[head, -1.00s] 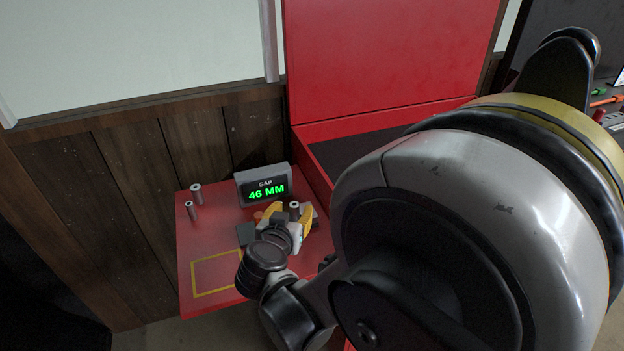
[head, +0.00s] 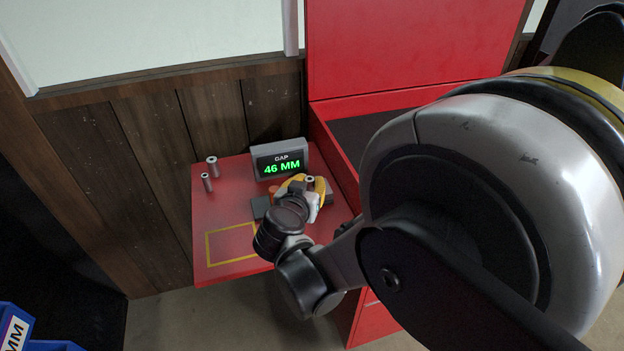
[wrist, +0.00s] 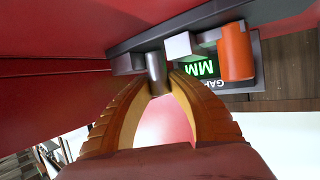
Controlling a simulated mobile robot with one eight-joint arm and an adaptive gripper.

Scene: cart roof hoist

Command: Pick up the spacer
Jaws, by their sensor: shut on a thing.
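A grey hollow spacer (head: 310,180) stands upright between the yellow fingers of my gripper (head: 308,184), at the right part of the red shelf. In the wrist view, the fingertips of my gripper (wrist: 162,78) are shut on the grey spacer (wrist: 156,68). The spacer's lower end lies close to a dark grey gauge base, and I cannot tell whether it touches it. Two more grey spacers stand apart at the shelf's back left, one farther back (head: 212,166) and one nearer (head: 207,183).
The gauge display (head: 280,161) reads GAP 46 MM behind my gripper. An orange cylinder (wrist: 236,52) and a white block (wrist: 185,45) sit beside the spacer. The red shelf (head: 222,212) has a yellow outlined rectangle (head: 208,250) at front left. A red cabinet stands at right.

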